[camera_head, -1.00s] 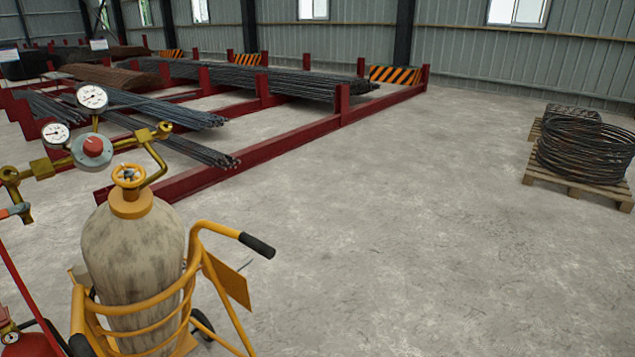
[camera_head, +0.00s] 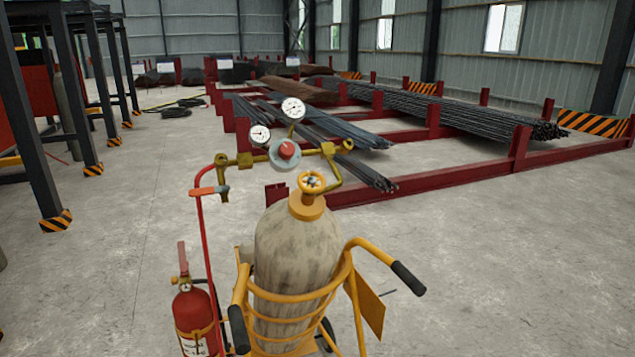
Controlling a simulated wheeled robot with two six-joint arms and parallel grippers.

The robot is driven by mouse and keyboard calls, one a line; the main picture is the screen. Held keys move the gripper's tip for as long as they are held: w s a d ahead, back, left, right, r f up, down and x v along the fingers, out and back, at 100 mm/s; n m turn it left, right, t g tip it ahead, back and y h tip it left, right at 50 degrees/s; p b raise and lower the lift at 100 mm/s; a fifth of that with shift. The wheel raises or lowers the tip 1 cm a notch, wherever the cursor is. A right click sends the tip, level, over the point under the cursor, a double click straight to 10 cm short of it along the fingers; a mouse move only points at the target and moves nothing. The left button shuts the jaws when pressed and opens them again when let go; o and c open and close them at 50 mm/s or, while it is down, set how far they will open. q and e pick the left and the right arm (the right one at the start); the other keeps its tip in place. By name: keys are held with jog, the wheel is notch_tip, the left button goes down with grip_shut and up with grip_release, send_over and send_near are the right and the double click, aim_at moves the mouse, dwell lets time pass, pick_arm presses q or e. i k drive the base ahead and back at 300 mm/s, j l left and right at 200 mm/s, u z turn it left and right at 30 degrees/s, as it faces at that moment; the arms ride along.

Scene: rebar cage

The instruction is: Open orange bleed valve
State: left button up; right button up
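A beige gas cylinder (camera_head: 297,250) stands upright in a yellow cart (camera_head: 345,285) near the picture's middle. A round orange-yellow handwheel valve (camera_head: 312,183) sits on top of its neck. Brass pipework joins it to a regulator with a red knob (camera_head: 287,149) and two white dial gauges, the upper gauge (camera_head: 293,108) and the left gauge (camera_head: 260,136). An orange lever handle (camera_head: 208,191) sits at the left end of the brass pipe, by the top of a red hose (camera_head: 205,240). Neither of my grippers is in view.
A red fire extinguisher (camera_head: 195,318) stands left of the cart. Dark red racks (camera_head: 450,182) with rebar bundles (camera_head: 440,103) lie behind. Dark steel posts (camera_head: 35,140) with striped feet stand at the left. The concrete floor is clear at right front and between posts and cart.

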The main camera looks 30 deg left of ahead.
aim_at(209, 190)
jog(key=u, duration=1.55)
